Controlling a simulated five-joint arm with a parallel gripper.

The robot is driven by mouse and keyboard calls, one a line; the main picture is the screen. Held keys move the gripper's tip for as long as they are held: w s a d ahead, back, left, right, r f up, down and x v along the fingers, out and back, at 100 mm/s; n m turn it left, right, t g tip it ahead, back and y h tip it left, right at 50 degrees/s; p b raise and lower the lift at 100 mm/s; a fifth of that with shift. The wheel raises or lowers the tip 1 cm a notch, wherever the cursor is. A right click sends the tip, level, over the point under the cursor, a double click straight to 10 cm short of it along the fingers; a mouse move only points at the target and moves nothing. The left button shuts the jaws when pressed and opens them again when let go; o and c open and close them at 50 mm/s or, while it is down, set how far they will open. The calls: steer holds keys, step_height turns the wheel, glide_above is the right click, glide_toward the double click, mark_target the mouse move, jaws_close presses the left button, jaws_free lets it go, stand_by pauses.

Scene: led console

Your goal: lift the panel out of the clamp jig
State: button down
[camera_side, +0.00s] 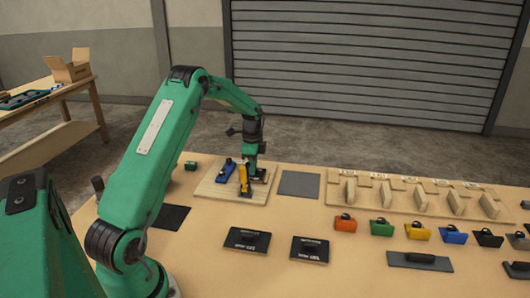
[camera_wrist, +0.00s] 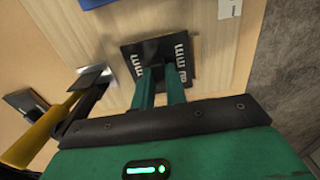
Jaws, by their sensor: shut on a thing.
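The clamp jig is a pale wooden board (camera_side: 208,188) with a toggle clamp with a yellow lever (camera_side: 244,178) and a blue block (camera_side: 225,171). In the wrist view, the yellow lever (camera_wrist: 40,138) is at the lower left and a blue edge (camera_wrist: 92,3) shows at the top. My gripper (camera_side: 256,172) is over the board's right part, right of the lever. In the wrist view its green fingers (camera_wrist: 160,85) are shut on the black panel (camera_wrist: 155,50), which has white markings. Whether the panel touches the board is hard to tell.
A grey mat (camera_side: 298,184) lies right of the jig. Two black plates (camera_side: 247,240) (camera_side: 310,249) lie in front. A slotted wooden rack (camera_side: 410,196) and several coloured knobbed blocks (camera_side: 345,223) fill the right. A small green block (camera_side: 190,165) is behind left.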

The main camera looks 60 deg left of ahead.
step_height(320, 180, up, 9)
steer(key=shift+r, duration=0.2)
stand_by(0.3)
steer(key=shift+r, duration=0.1)
stand_by(0.5)
steer(key=shift+r, duration=1.9)
steer(key=shift+d, duration=0.1)
